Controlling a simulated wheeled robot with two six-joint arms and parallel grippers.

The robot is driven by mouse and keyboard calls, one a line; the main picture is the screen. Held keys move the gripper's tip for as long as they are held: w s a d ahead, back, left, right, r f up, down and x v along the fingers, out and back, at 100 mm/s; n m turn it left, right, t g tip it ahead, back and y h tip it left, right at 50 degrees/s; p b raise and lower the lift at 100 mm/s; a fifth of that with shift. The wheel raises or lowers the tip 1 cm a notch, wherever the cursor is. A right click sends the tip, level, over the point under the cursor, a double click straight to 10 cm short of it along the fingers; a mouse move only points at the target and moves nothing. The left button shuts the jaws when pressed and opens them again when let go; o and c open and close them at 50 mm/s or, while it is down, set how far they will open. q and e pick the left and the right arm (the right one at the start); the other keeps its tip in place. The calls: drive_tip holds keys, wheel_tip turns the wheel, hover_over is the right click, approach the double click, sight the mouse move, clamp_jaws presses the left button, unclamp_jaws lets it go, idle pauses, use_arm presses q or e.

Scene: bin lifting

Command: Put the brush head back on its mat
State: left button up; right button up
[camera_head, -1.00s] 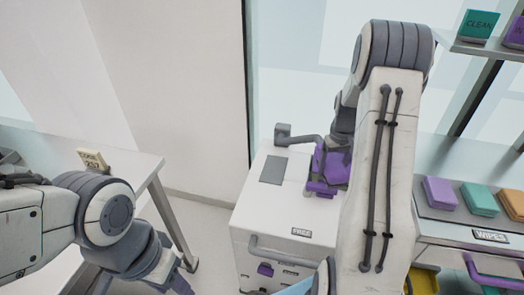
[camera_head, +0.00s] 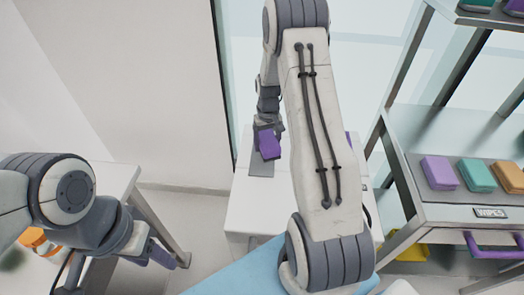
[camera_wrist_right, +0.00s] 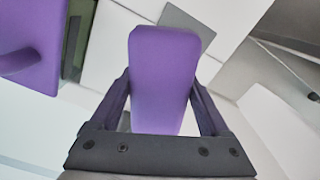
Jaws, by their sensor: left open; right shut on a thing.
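The purple brush head (camera_head: 269,147) is held in my right gripper (camera_head: 266,128), over the white cart top. In the right wrist view the brush head (camera_wrist_right: 163,65) sits between the two dark fingers. The grey mat (camera_head: 260,170) lies flat on the cart, partly behind the brush head; it also shows in the right wrist view (camera_wrist_right: 187,24), beyond the brush head. I cannot tell whether they touch. My left gripper (camera_head: 158,253) is open and low at the left, away from the cart.
The white cart (camera_head: 240,212) is partly hidden by my right arm. Another purple item (camera_wrist_right: 30,45) stands beside the brush head in the wrist view. A shelf on the right holds purple, teal and orange wipes (camera_head: 474,175). A white table (camera_head: 115,178) stands at left.

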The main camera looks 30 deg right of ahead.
drive_tip(key=shift+w+a+f, duration=0.35)
drive_tip(key=shift+a+f, duration=0.1)
drive_tip(key=shift+a, duration=0.15)
drive_tip(key=shift+f+p, duration=0.35)
drive_tip(key=shift+f, duration=1.65)
drive_tip(key=shift+f, duration=0.15)
